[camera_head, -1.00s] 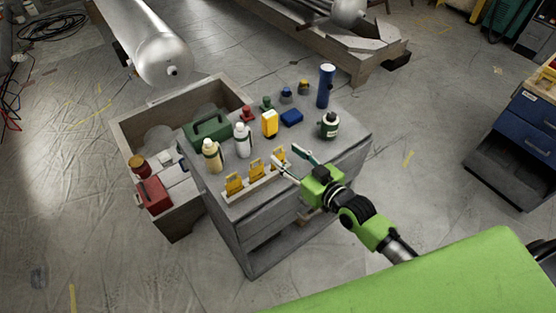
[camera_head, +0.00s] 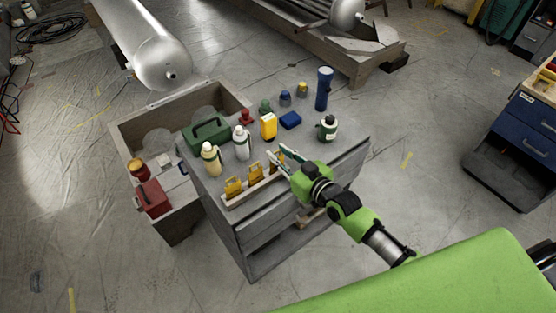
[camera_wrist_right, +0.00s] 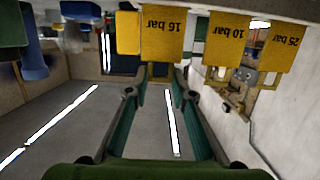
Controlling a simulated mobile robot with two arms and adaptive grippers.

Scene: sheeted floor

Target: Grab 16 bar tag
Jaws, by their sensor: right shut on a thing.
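Three yellow tags stand in a row in a pale holder (camera_head: 244,196) near the front edge of the grey cabinet top. The right-hand one in the head view is the 16 bar tag (camera_wrist_right: 162,38), its print upside down in the wrist view. The 10 bar tag (camera_wrist_right: 229,40) and 25 bar tag (camera_wrist_right: 275,42) are beside it. My right gripper (camera_head: 277,151) is shut on the 16 bar tag; its fingertips also show in the wrist view (camera_wrist_right: 162,80), around the tag's narrow end. The tag still looks in line with the others. My left gripper is out of view.
The grey cabinet (camera_head: 290,222) also carries a cream bottle (camera_head: 211,160), a white bottle (camera_head: 242,145), a yellow device (camera_head: 268,126), a dark green bottle (camera_head: 327,129) and a blue cylinder (camera_head: 324,90). A wooden crate (camera_head: 130,130) stands behind at left.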

